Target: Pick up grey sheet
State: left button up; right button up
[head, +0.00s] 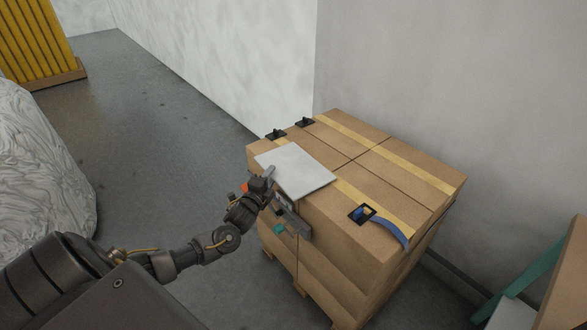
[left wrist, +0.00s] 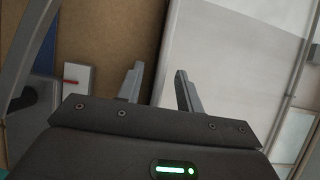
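The grey sheet (head: 296,168) is a thin, light, flat rectangle lying on top of the stacked cardboard boxes, at their near left edge. It also fills much of the right half of the left wrist view (left wrist: 230,65). My left gripper (head: 268,176) is at the sheet's near left edge. In the left wrist view its two fingers (left wrist: 160,72) stand apart, with the sheet's edge line running between them. I cannot tell whether a finger touches the sheet. My right gripper is not in view.
The cardboard boxes (head: 400,180) carry yellow tape strips. Black clips (head: 305,122) sit at the back left edge, and a black-and-blue fitting (head: 361,213) with a blue strap (head: 392,232) sits at the front. A wall stands behind. A wrapped bundle (head: 40,170) is at far left.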

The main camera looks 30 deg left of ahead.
pick_arm(q)
jog(key=shift+c, duration=0.5)
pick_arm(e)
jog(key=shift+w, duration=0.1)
pick_arm(q)
grip_shut()
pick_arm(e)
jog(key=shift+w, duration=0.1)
pick_arm(q)
jog(key=s+d+r+p, duration=0.1)
jog(key=s+d+r, duration=0.7)
jog(key=s+r, duration=0.3)
notch_tip(320, 180, up, 2)
jog(key=shift+d+p, duration=0.25)
jog(key=shift+p, duration=0.05)
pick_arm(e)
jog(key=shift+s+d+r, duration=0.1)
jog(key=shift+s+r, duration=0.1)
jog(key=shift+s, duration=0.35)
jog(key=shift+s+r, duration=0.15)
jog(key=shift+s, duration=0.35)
